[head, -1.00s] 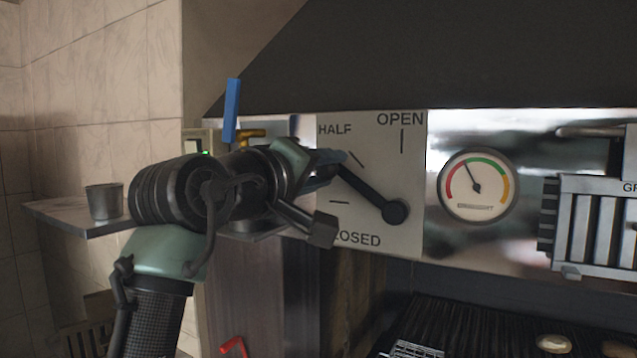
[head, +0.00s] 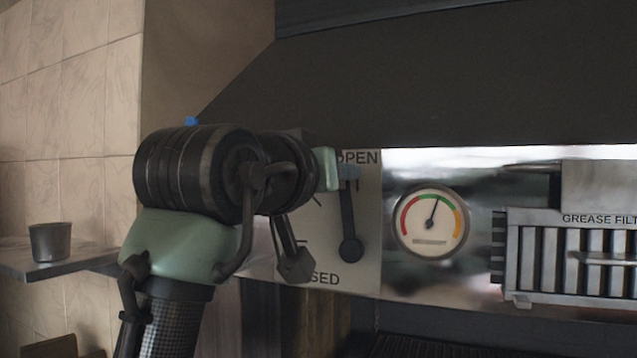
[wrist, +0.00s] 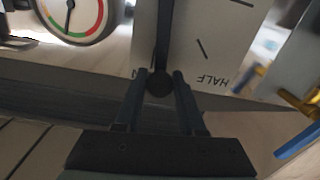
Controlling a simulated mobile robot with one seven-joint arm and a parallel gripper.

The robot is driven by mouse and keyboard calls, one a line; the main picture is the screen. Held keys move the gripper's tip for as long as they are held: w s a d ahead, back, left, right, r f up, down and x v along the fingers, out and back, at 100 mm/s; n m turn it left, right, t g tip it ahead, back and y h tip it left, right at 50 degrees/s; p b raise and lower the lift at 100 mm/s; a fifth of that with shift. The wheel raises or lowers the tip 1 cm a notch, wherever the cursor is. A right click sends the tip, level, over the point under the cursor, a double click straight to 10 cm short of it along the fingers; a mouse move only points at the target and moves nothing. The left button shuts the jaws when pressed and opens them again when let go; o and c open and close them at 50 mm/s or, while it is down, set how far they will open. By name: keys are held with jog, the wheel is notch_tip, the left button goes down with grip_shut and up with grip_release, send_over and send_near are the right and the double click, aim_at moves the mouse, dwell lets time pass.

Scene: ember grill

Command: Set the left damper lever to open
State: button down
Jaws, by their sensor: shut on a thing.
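The damper lever (head: 348,215), a dark bar on a pale plate (head: 368,230), points nearly straight up from its round pivot, in line with the OPEN mark. My gripper (head: 345,172) is at the lever's upper end, partly hidden behind my wrist in the head view. In the wrist view the plate is upside down, and my gripper's two fingers (wrist: 159,76) are closed around the knob end of the lever (wrist: 161,45). The HALF mark shows beside them. My arm hides part of the plate's lettering in the head view.
A round gauge (head: 431,222) is right of the plate, its needle pointing up and slightly right. A grease filter (head: 560,262) is farther right. The dark hood (head: 450,90) overhangs above. A metal cup (head: 50,242) stands on a left shelf. A blue-handled valve (wrist: 297,140) is near my gripper.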

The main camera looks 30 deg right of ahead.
jog(key=shift+s+d+m, duration=0.45)
jog(key=shift+s+m, duration=0.1)
jog(key=shift+m, duration=0.15)
jog(key=c, duration=0.5)
grip_release()
